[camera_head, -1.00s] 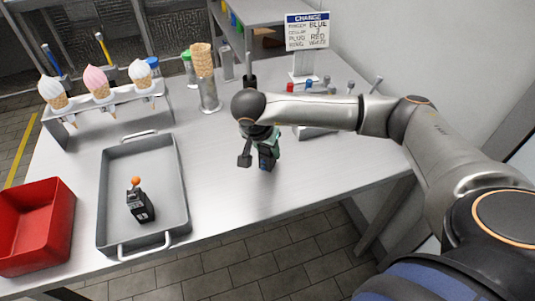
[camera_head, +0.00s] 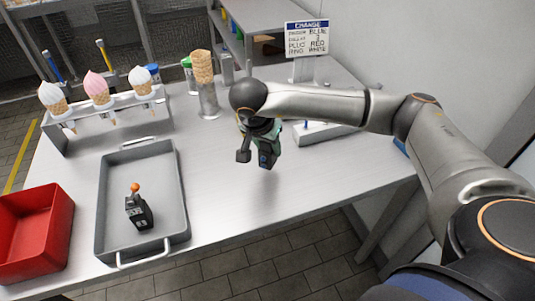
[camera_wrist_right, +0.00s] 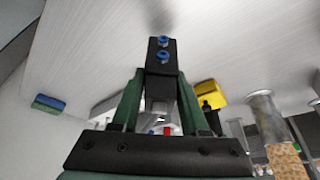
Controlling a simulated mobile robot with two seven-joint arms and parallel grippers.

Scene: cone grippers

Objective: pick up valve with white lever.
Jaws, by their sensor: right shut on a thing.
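My right gripper (camera_head: 262,143) is held above the bare middle of the table. In the right wrist view its two green fingers (camera_wrist_right: 157,102) close on a black block-shaped valve (camera_wrist_right: 160,55) with two blue fittings on its face. In the head view the held valve (camera_head: 266,158) hangs below the fingers, clear of the tabletop. Its lever does not show clearly, so I cannot tell its colour. A second black valve with an orange knob (camera_head: 139,211) stands in the grey tray (camera_head: 166,168). My left gripper is not in view.
A red bin (camera_head: 38,222) stands left of the tray. A rack (camera_head: 110,118) with several ice cream cones is at the back left, beside a metal cup holding cones (camera_head: 208,104). A sign (camera_head: 307,38) stands at the back. The table (camera_head: 225,180) between tray and gripper is clear.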

